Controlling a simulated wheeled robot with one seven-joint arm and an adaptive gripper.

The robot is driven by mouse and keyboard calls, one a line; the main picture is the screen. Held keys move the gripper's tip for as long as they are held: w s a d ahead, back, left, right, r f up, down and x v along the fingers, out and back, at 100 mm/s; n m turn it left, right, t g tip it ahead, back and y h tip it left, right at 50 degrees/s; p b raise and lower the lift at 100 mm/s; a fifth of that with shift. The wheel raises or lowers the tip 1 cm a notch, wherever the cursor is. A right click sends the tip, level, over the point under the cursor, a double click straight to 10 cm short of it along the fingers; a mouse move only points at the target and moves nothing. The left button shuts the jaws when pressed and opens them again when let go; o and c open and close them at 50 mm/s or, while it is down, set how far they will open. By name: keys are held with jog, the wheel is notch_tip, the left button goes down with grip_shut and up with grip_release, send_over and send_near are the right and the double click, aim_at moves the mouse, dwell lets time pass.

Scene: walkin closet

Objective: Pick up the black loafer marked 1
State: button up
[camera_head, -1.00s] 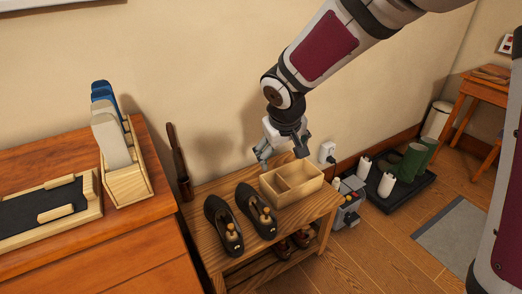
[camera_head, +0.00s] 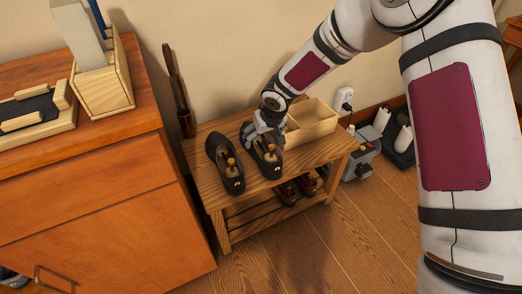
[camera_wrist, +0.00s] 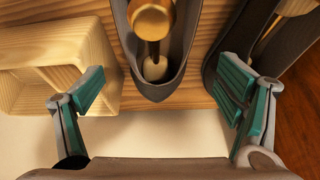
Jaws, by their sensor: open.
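Two black loafers with wooden shoe trees stand side by side on the wooden bench: a left loafer (camera_head: 224,160) and a right loafer (camera_head: 270,169). I cannot read a number on either. My gripper (camera_head: 263,133) is open above the far end of the right loafer and partly hides it. In the wrist view, my open gripper (camera_wrist: 162,82) has its fingers spread on either side of one loafer (camera_wrist: 158,92), which is not gripped. The other loafer (camera_wrist: 218,40) is at the right there, near the right finger.
A wooden divided box (camera_head: 317,125) stands close to the right of the loafers on the bench (camera_head: 320,152); it also shows in the wrist view (camera_wrist: 105,60). A tall brown shoehorn (camera_head: 178,95) stands behind left. Brown shoes (camera_head: 287,194) sit on the lower shelf. An orange-brown cabinet (camera_head: 90,190) is at left.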

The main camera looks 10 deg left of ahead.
aim_at(259, 145)
jog(key=shift+b+x, duration=1.25)
jog(key=shift+x, duration=2.3)
jog(key=shift+w+a+r, duration=0.1)
jog(key=shift+w+r, duration=0.05)
jog(key=shift+w, duration=0.05)
jog(key=c, duration=1.6)
jog(key=shift+r, duration=0.15)
